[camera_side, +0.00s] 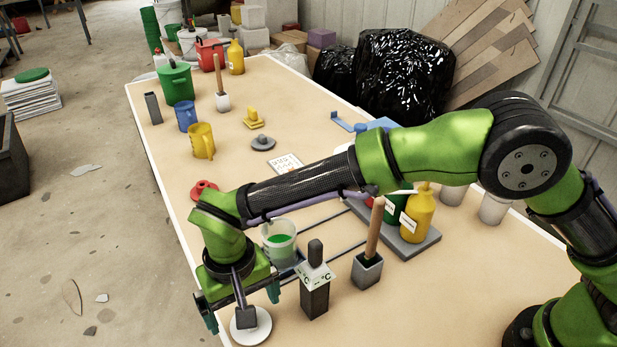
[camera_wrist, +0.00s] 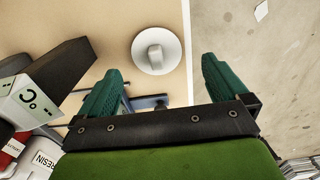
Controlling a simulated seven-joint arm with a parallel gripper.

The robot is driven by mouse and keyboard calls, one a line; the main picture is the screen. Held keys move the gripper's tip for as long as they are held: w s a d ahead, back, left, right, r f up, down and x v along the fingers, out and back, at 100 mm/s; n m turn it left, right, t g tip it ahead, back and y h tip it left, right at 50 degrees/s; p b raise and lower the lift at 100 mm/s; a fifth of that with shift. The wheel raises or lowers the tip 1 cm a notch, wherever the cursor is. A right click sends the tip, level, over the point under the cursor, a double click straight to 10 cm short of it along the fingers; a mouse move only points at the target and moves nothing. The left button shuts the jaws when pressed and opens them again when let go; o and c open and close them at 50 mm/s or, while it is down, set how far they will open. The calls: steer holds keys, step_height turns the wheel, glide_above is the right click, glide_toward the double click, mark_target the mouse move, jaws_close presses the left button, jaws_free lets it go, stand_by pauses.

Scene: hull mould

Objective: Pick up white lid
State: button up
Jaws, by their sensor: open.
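The white lid (camera_wrist: 145,60) is a round disc with a pale knob in its middle. In the wrist view it lies flat on the table, just beyond and between the fingertips of my gripper (camera_wrist: 162,66). In the side view the white lid (camera_side: 262,331) is at the table's near left edge, partly hidden by a dark part of my wrist. My gripper (camera_side: 243,309) is above it, pointing down, with its two green fingers wide apart. Nothing is between the fingers, and I see no contact with the lid.
A dark post with a °C label (camera_side: 315,296) stands close right of my gripper. A clear bucket with green contents (camera_side: 280,250) and a brush-like tool in a grey holder (camera_side: 367,270) are near. The table edge (camera_wrist: 188,60) runs close beside the lid.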

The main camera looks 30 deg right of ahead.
steer(key=shift+w+d+f, duration=0.1)
steer(key=shift+d+f, duration=0.05)
steer(key=shift+f, duration=1.2)
steer(key=shift+d+f, duration=0.1)
steer(key=shift+f, duration=1.25)
steer(key=c, duration=1)
step_height(320, 180, up, 9)
steer(key=shift+w+d+r, duration=0.1)
steer(key=shift+w+r, duration=0.05)
steer(key=w+d+r, duration=0.6)
steer(key=w+d, duration=0.4)
steer(key=d, duration=0.1)
steer(key=shift+s+d+f, duration=0.15)
steer(key=shift+f, duration=2.4)
